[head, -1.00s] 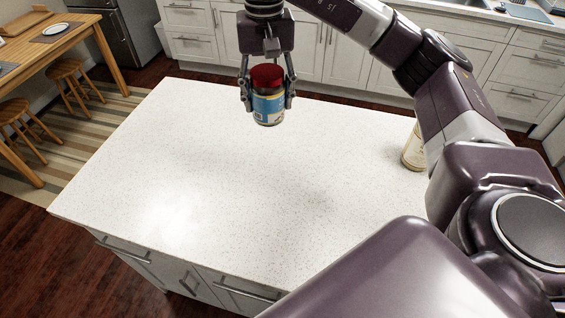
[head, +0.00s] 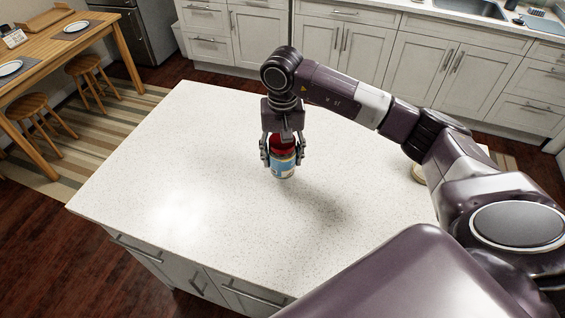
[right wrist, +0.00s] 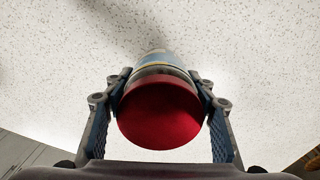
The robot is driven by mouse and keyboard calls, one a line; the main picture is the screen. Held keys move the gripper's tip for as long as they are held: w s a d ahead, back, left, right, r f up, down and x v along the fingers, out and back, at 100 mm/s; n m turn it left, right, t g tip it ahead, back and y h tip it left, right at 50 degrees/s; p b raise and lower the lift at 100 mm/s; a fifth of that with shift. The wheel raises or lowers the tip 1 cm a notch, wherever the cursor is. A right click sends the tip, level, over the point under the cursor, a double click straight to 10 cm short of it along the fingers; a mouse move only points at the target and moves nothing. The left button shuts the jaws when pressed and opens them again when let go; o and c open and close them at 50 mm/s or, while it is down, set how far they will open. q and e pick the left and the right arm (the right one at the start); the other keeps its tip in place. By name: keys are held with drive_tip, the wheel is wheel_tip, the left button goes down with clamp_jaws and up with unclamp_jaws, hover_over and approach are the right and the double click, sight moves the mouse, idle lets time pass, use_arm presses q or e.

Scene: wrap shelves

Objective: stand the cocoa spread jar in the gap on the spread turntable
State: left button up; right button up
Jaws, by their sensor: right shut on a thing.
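My right gripper (head: 282,155) is shut on a jar (head: 284,167) with a red lid and a blue and pale label. It holds the jar upright over the white counter, with the fingers on both sides. I cannot tell whether the base touches the counter. In the right wrist view, the red lid (right wrist: 160,113) fills the space between the fingers (right wrist: 160,105) and hides most of the jar. I cannot read the label to confirm that this is the cocoa spread. The spread turntable and its gap are not in view. My left gripper is not in view.
The speckled white counter (head: 190,190) is mostly bare around the jar. A pale container (head: 417,173) stands near its right side, largely hidden behind my right arm. A wooden table (head: 50,50) and stools stand at the left; cabinets (head: 330,45) line the back.

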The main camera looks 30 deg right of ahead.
sight(283, 166)
wheel_tip(283, 166, down, 3)
drive_tip(key=shift+r+p, duration=0.1)
drive_tip(key=shift+p, duration=0.45)
drive_tip(key=shift+f, duration=0.4)
drive_tip(key=shift+f, duration=0.15)
drive_tip(key=o, duration=1.8)
drive_tip(key=shift+c, duration=0.2)
